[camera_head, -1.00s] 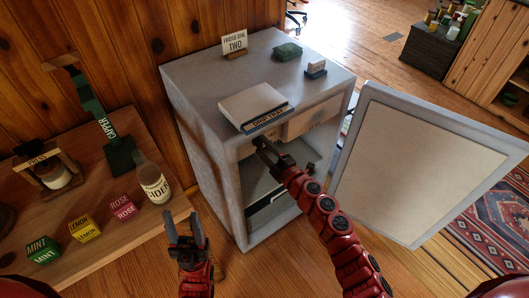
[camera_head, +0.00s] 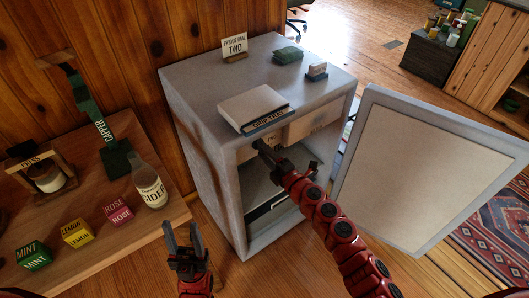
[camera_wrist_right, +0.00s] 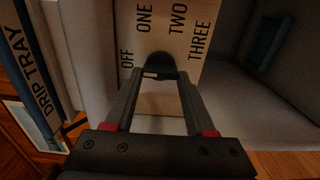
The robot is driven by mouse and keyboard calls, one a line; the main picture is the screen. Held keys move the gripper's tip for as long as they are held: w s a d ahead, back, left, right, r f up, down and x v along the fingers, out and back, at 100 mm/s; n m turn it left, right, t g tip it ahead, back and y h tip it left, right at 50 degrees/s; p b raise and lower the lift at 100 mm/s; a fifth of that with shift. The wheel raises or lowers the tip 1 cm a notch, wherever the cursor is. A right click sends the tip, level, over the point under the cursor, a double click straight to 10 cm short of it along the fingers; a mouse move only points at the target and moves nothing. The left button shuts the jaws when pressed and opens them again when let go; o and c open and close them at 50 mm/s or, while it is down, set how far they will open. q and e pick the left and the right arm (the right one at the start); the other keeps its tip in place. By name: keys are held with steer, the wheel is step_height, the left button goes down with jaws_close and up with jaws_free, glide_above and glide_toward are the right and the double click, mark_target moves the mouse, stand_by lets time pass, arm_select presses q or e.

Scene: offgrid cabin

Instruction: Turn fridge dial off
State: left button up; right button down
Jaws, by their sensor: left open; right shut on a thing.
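The fridge (camera_head: 205,150) stands in the middle of the head view with its door open to the right. My right gripper (camera_head: 265,152) is at the upper front of its opening. In the right wrist view, the dark round dial (camera_wrist_right: 160,68) sits between the fingertips of my right gripper (camera_wrist_right: 158,78), which is shut on it. The pale dial panel (camera_wrist_right: 180,25) reads OFF, ONE, TWO, THREE. A small pale mark shows at the dial's left, near OFF; its exact setting is unclear. My left gripper (camera_head: 184,240) is open and empty beside the counter.
The open fridge door (camera_head: 420,165) stands right of my right arm. A drip tray (camera_head: 265,120), a green cloth-like item (camera_head: 287,54) and a sign (camera_head: 234,48) reading FRIDGE DIAL TWO are on the fridge top. A cider bottle (camera_head: 150,188) stands near the counter edge.

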steer(key=shift+f, duration=0.1)
steer(key=shift+c, duration=1.2)
jaws_free()
steer(key=b+v, duration=0.1)
steer(key=v, duration=1.6)
steer(key=shift+s+d, duration=0.15)
